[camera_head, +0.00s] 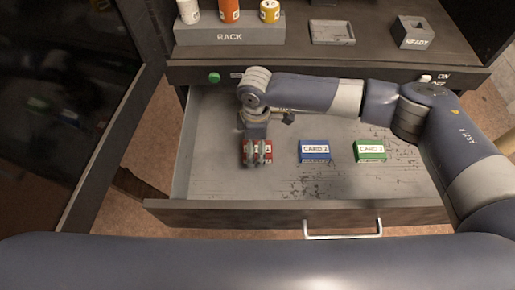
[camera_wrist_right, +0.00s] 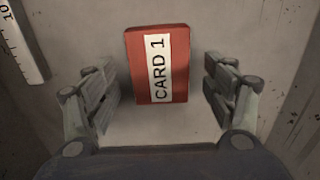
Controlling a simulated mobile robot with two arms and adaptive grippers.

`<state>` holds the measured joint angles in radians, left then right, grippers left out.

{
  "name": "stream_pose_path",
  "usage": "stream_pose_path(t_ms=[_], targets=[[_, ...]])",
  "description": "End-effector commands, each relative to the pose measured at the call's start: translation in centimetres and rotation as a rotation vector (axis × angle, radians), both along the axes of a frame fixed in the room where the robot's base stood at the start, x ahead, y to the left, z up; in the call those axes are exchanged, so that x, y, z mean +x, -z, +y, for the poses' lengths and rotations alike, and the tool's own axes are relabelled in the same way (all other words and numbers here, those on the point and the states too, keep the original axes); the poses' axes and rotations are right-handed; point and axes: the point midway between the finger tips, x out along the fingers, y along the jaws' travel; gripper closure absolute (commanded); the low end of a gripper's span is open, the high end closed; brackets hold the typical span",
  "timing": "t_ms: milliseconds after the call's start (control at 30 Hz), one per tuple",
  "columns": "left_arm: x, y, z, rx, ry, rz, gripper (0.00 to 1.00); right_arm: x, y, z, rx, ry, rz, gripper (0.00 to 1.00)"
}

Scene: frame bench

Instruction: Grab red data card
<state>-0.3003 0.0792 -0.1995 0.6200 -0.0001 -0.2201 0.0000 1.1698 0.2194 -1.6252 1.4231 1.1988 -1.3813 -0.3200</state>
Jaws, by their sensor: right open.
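The red data card (camera_wrist_right: 143,85), with a white label reading "CARD 1", lies flat on the drawer floor. In the head view the red card (camera_head: 269,155) is partly hidden by my right gripper (camera_head: 257,158), which points down over it. In the right wrist view my right gripper (camera_wrist_right: 160,95) is open, with one finger on each side of the card. A gap shows between the card and each finger, so nothing is held. My left gripper does not show.
The drawer (camera_head: 290,184) is open. A blue card (camera_head: 315,158) and a green card (camera_head: 370,158) lie to the right of the red one. A rack (camera_head: 228,37) with several bottles, a small tray (camera_head: 332,40) and a "READY" holder (camera_head: 413,42) stand on the bench.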

Motion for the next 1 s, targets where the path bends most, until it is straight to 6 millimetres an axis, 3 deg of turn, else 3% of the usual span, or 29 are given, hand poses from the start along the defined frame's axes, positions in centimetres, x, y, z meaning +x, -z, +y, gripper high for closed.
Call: stream_pose_path(t_ms=[100, 333, 567, 867, 1000], targets=[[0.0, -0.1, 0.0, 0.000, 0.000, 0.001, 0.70, 0.0, 1.0, 0.0, 0.000, -0.001, 0.000, 0.23], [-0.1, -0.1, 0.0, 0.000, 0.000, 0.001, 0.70, 0.0, 1.2, 0.0, 0.001, -0.001, 0.000, 0.23], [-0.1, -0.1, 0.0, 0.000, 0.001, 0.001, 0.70, 0.0, 1.2, 0.0, 0.001, -0.001, 0.000, 0.72], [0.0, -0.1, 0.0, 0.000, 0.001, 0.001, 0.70, 0.0, 1.1, 0.0, 0.001, 0.000, -0.001, 0.72], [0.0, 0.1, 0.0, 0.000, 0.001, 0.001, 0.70, 0.1, -0.1, 0.1, 0.003, 0.000, -0.002, 0.72]])
